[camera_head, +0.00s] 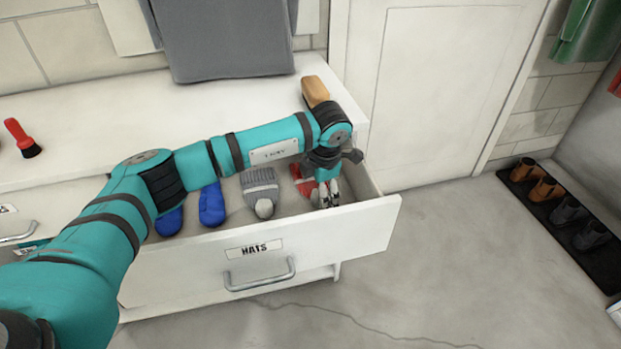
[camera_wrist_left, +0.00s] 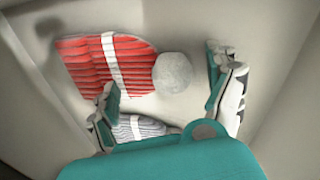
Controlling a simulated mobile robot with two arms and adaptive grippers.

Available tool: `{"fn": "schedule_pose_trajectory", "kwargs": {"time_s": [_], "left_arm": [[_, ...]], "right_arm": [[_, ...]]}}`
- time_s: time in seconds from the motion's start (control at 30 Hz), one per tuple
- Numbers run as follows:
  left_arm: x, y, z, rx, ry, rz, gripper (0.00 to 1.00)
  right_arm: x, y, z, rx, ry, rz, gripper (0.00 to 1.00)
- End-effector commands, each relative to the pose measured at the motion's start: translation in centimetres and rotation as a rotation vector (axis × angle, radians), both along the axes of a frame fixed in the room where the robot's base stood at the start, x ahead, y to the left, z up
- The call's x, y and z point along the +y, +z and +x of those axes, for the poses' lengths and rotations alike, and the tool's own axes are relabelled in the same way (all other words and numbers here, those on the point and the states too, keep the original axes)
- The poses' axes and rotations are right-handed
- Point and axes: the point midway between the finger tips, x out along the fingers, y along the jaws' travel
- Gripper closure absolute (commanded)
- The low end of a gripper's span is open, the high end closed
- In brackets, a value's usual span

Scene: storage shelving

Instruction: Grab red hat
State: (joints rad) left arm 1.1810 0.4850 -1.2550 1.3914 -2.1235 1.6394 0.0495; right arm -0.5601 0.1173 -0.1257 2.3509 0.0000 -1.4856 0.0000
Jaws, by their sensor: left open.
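The red hat (camera_head: 302,182) lies at the right end of the open drawer labelled HATS (camera_head: 330,228), partly hidden by my left gripper (camera_head: 328,194). In the left wrist view the red hat (camera_wrist_left: 88,68) is ribbed, with a white stripe and a pale pompom (camera_wrist_left: 172,73). My left gripper (camera_wrist_left: 170,98) is open there, its fingers apart on either side of the pompom's lower area. The gripper points down into the drawer. I cannot tell whether the fingers touch the hat. My right gripper is not in view.
A grey hat (camera_head: 260,187) lies left of the red one, and it shows in the left wrist view (camera_wrist_left: 137,127). Blue items (camera_head: 211,204) lie further left. The drawer walls stand close to the gripper. A brush (camera_head: 315,91) sits on the cabinet top (camera_head: 70,115).

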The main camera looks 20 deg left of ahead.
Motion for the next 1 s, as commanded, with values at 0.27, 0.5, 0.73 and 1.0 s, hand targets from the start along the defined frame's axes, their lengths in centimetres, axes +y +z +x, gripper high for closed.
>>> {"fn": "schedule_pose_trajectory", "kwargs": {"time_s": [0.27, 0.5, 0.73, 1.0], "left_arm": [[-0.01, -0.16, 0.06, -0.001, -0.001, 0.0, 0.14], [-0.02, -0.14, 0.05, -0.001, -0.001, 0.0, 0.46], [0.0, -0.19, 0.03, 0.0, -0.001, 0.0, 0.76], [0.01, -0.29, -0.03, 0.002, 0.0, -0.001, 0.79]], "right_arm": [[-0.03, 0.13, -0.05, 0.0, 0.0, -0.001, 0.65], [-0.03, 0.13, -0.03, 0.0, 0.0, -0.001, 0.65], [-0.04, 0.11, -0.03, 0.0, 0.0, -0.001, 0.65], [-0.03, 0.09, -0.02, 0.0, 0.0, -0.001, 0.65]]}}
